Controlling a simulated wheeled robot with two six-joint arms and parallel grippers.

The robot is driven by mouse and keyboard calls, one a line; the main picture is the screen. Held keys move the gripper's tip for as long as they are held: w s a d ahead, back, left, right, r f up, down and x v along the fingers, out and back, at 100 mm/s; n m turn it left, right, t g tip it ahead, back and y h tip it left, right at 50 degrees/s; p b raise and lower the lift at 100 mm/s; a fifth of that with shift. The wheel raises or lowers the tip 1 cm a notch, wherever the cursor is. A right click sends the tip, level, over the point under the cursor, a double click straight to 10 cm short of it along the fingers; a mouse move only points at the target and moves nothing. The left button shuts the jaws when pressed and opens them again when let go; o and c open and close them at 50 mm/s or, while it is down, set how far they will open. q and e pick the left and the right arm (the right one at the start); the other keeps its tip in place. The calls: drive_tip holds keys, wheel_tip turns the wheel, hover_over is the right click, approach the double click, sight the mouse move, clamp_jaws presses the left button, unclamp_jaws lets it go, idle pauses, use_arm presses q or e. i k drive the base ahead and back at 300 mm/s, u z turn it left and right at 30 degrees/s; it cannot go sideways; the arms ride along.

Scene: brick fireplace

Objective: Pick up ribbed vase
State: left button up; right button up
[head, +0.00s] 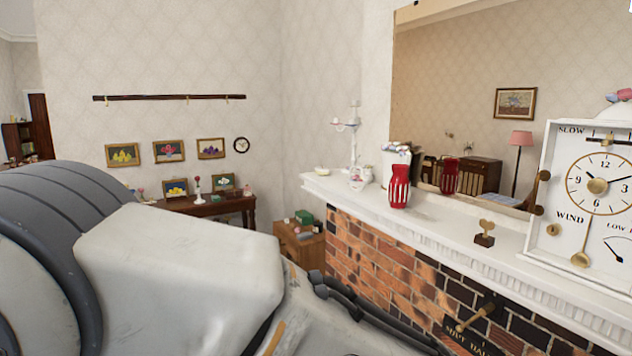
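A red ribbed vase (399,187) with pale vertical stripes stands upright on the white mantel shelf (455,225) above the brick fireplace. Its reflection shows in the mirror behind it. A large white and grey part of my own arm fills the lower left of the head view. Neither of my grippers shows in this view, and nothing is seen touching the vase.
On the mantel, a white flower-topped vase (393,165) stands just behind the red vase, and a white candelabra (353,150) stands farther left. Bare shelf lies between.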

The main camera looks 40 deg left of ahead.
sight(399, 184)
drive_tip(key=u, duration=1.9)
drive_tip(key=k, duration=0.75)
drive_tip(key=z, duration=1.05)
drive_tip(key=i, duration=1)
drive_tip(key=k, duration=0.55)
drive_tip(key=u, duration=1.3)
drive_tip(key=i, duration=1.85)
